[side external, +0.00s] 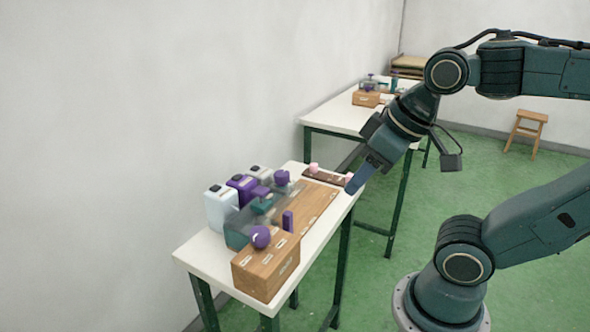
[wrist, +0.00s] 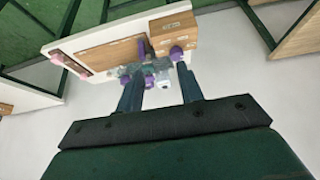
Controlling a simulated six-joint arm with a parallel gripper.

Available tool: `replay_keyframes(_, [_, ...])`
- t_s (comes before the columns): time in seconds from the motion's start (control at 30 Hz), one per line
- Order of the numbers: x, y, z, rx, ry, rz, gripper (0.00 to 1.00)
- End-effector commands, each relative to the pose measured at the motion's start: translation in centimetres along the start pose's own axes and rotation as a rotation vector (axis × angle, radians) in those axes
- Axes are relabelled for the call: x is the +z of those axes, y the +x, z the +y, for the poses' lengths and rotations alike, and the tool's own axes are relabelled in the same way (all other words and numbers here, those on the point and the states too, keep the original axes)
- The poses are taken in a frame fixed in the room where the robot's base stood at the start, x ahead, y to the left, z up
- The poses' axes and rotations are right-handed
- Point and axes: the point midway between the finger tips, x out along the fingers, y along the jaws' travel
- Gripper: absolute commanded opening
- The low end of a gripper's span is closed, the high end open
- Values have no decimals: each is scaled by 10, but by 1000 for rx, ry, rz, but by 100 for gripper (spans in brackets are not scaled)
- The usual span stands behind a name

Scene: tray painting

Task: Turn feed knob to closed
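A round purple knob (side external: 260,237) sits on the wooden box (side external: 266,270) at the near end of the white table. In the wrist view a purple knob (wrist: 176,52) shows on this box. Another purple knob (side external: 281,177) stands farther back by the containers. I cannot read the labels, so I cannot tell which is the feed knob. My gripper (side external: 350,189) hangs beside the table's right edge, above and apart from both knobs. In the wrist view its two fingers (wrist: 158,70) are spread with nothing held between them.
Purple and white containers (side external: 219,209) line the table's wall side, beside a clear teal-tinted box (side external: 238,234). A flat wooden panel (side external: 312,203) and an upright purple piece (side external: 288,221) are near the middle. A tray with pink knobs (side external: 326,177) lies at the far end.

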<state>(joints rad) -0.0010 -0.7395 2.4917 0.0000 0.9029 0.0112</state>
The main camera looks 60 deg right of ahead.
Motion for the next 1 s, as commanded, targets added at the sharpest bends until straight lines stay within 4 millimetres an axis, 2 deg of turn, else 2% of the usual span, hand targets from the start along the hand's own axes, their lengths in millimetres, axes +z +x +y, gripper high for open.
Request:
replay_keyframes(0.03, [-3,0,0,-1,7,-7,47])
replay_keyframes(0.1, [-7,1,-1,-1,26,-20,61])
replay_keyframes(0.13, [-9,1,-1,-2,36,-27,62])
replay_keyframes(0.37, [-39,8,-5,2,159,-108,62])
replay_keyframes(0.57, [-70,22,-10,20,296,-193,62])
replay_keyframes(0.77, [-100,42,-16,52,432,-275,62])
replay_keyframes(1.0, [-131,74,-26,110,590,-370,62])
